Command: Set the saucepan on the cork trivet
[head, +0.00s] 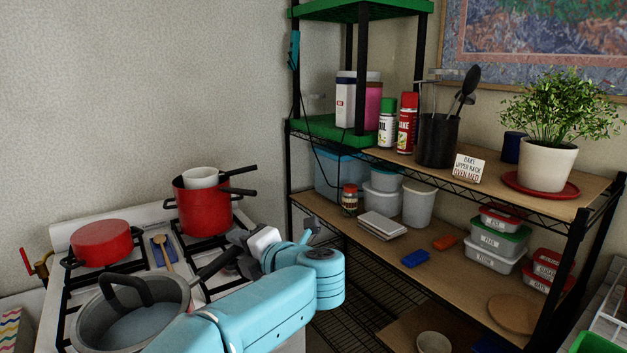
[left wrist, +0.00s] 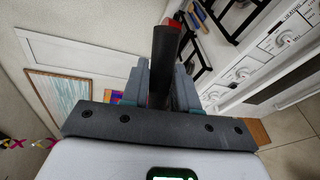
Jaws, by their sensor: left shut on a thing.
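The grey saucepan (head: 182,304) is at the front of the stove, low in the head view, with a black loop handle arching over it. Its long dark handle (head: 214,265) points up and right to my left gripper (head: 242,254). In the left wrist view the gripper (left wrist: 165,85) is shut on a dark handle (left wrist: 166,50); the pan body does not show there. I cannot tell whether the pan touches the stove. A round tan disc, which looks like the cork trivet (head: 512,313), lies bare on the lower shelf at right. My right gripper is not in view.
A red pot (head: 205,208) and a lidded red pan (head: 102,241) stand on the stove. The wire shelf holds food boxes (head: 492,248) behind the disc, a blue block (head: 416,259) and a white bowl (head: 433,342). Black posts and the upper shelf (head: 390,156) frame the opening.

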